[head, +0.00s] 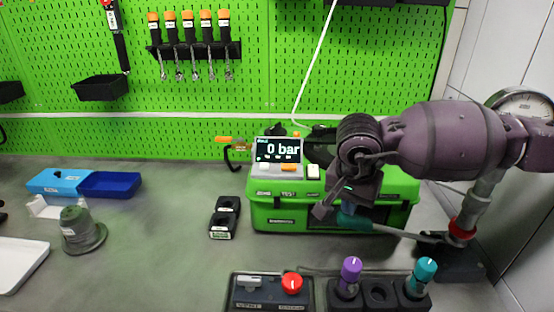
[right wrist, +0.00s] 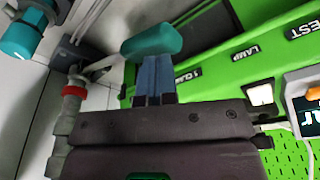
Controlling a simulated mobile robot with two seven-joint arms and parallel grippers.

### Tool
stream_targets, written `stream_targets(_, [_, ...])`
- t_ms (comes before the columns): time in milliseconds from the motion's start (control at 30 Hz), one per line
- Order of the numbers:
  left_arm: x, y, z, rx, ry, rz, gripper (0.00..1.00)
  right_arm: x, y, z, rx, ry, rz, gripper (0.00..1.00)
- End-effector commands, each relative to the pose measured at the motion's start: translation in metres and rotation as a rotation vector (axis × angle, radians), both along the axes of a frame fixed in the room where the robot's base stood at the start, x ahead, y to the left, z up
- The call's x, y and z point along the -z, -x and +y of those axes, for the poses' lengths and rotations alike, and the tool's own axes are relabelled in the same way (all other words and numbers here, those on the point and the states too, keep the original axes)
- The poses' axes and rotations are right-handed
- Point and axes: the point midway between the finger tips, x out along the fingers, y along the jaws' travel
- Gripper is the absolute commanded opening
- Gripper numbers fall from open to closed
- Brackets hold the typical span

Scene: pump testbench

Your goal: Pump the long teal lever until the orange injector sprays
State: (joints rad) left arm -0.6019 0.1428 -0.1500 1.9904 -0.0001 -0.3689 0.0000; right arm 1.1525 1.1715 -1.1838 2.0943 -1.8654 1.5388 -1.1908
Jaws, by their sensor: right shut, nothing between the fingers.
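The long lever's teal grip (head: 354,222) is in front of the green case, and its metal rod runs right to the pump base (head: 462,258). A small orange piece (head: 224,140), perhaps the injector, is by the pegboard's foot; no spray shows. The display (head: 279,150) reads 0 bar. My left gripper is not in view.
The green case (head: 285,217) stands behind the lever. A purple knob (head: 350,268), a teal knob (head: 425,268) and a red knob (head: 291,282) stand in front. A pressure gauge (head: 522,104) is at the right.

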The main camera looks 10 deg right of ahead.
Motion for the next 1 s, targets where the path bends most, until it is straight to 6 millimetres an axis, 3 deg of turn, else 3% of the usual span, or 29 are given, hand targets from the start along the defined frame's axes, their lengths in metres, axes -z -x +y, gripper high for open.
stream_targets(600, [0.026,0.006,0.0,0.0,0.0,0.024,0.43,0.03,-0.001,0.003,-0.001,0.0,0.002,0.0])
stream_targets(1000, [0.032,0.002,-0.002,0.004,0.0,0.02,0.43,0.047,-0.001,0.005,-0.001,0.0,0.003,0.0])
